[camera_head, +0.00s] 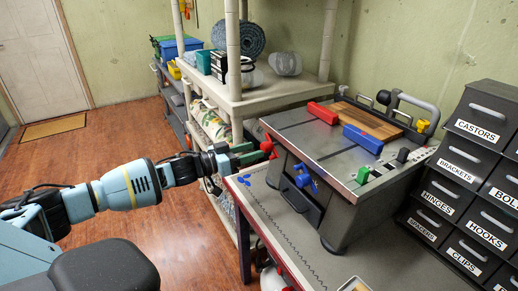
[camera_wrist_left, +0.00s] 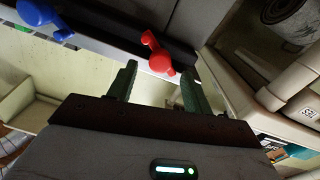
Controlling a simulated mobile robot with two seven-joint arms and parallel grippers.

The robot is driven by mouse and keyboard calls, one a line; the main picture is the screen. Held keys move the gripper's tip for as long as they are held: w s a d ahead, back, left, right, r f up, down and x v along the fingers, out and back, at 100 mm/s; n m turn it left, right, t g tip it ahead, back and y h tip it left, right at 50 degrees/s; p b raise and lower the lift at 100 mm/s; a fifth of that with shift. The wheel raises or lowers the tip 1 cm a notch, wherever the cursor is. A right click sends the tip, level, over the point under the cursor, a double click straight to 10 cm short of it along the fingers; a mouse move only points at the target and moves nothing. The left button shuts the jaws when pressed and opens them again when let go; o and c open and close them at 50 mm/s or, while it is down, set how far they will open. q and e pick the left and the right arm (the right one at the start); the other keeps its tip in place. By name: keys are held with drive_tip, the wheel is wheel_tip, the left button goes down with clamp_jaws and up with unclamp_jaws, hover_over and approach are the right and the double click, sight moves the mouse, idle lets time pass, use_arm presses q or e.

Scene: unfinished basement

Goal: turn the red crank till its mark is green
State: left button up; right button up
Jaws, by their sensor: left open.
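The red crank (camera_head: 268,147) sticks out from the left side of a grey bench machine (camera_head: 335,200). My left gripper (camera_head: 254,151) is open just left of the crank, its green fingers pointing toward it. In the left wrist view the red crank (camera_wrist_left: 159,58) shows ahead, between the two fingers (camera_wrist_left: 160,85) and near their tips. The fingers look apart from it, though contact is hard to judge. I cannot make out a mark for the crank in either view. My right gripper is not in view.
A blue crank (camera_head: 304,177) is on the machine's front; it also shows in the left wrist view (camera_wrist_left: 45,20). A green knob (camera_head: 363,175) sits at the front corner. Labelled drawers (camera_head: 465,190) stand right, a cream shelf (camera_head: 275,93) behind. Floor at left is clear.

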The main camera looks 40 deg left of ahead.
sight(262, 148)
use_arm(q)
drive_tip(key=shift+x, duration=1.65)
drive_tip(key=shift+c, duration=0.2)
drive_tip(key=c, duration=0.9)
